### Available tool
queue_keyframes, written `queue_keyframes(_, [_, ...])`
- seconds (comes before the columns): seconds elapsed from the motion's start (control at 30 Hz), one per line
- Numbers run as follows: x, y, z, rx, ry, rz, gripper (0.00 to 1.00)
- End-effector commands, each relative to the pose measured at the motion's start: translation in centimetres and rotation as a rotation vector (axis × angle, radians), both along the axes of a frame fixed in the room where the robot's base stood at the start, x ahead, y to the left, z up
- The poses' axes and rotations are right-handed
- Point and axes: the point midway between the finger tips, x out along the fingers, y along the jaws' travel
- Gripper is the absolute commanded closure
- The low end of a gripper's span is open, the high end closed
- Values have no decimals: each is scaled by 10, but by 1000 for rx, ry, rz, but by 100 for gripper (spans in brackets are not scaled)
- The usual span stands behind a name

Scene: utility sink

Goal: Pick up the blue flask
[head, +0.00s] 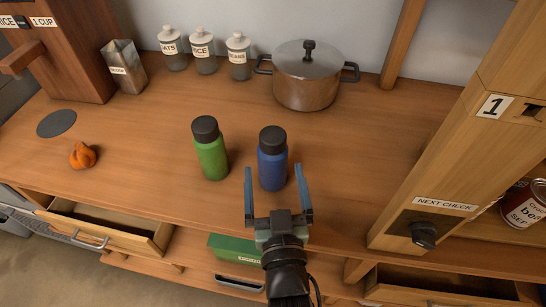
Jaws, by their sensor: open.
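The blue flask (272,167) stands upright on the wooden counter, with a black cap. My gripper (277,190) is in front of it, with its two blue fingers spread apart and pointing toward the flask. The fingertips appear to lie on either side of the flask's lower part in the picture. I cannot tell whether they touch it or how high they are above the counter. A green flask (211,156) with a black cap stands upright just to the left of the blue one, with a gap between them.
A lidded pot (305,88) stands behind the blue flask. Several labelled jars (204,60) and a metal container (125,75) line the back. An orange object (83,155) lies at left. A wooden cabinet (449,140) stands at right. An open drawer (115,226) juts out at front left.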

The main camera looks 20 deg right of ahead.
Motion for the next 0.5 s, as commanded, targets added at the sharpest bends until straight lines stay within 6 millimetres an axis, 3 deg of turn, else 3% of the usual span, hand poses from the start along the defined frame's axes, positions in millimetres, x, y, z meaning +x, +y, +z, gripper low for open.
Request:
queue_keyframes(0.33, [24,-9,2,0,0,0,0])
queue_keyframes(0.5, [46,-18,6,1,-1,2,0])
